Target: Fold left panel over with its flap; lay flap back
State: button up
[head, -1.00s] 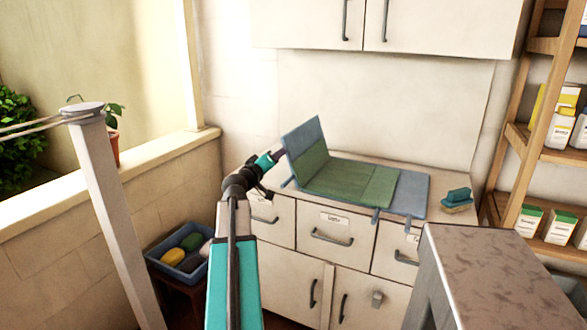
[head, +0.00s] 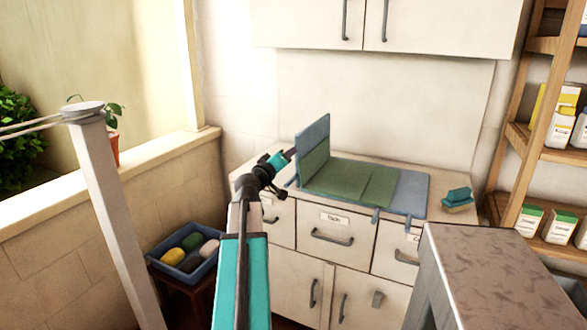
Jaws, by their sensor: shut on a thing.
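A blue and green folding mat (head: 410,192) lies on the counter top. Its middle and right parts are flat, with green (head: 345,180) on the inner face. Its left panel (head: 314,150) stands nearly upright, blue at the top and green lower down. My gripper (head: 291,153) is at the outer left edge of this raised panel and is shut on it. The fingertips are small and partly hidden by the panel. Small blue tabs hang at the counter's front edge.
A blue sponge on a tan base (head: 457,199) sits right of the mat. A blue bin (head: 186,258) with several coloured items stands low at the left. A grey pedestal (head: 485,275) is at the front right, and a wooden shelf (head: 520,190) beyond it.

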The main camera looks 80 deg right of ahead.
jog(key=shift+s+a, duration=0.2)
jog(key=shift+s, duration=0.45)
jog(key=shift+s+a, duration=0.15)
jog(key=shift+s, duration=0.5)
jog(key=s, duration=0.2)
jog(key=s+a+b, duration=0.1)
jog(key=shift+s+f, duration=0.3)
jog(key=shift+f, duration=0.1)
jog(key=shift+w, duration=0.1)
dwell(0.4)
jog(key=shift+w+d+r+b, duration=0.15)
jog(key=shift+w+b, duration=0.2)
jog(key=shift+w, duration=0.2)
jog(key=shift+w+d+r+b, duration=0.2)
jog(key=shift+w+b, duration=0.1)
jog(key=shift+w, duration=0.3)
jog(key=shift+w+d+r+b, duration=0.15)
jog(key=shift+w+b, duration=0.2)
jog(key=shift+w, duration=0.2)
jog(key=shift+w+f, duration=0.1)
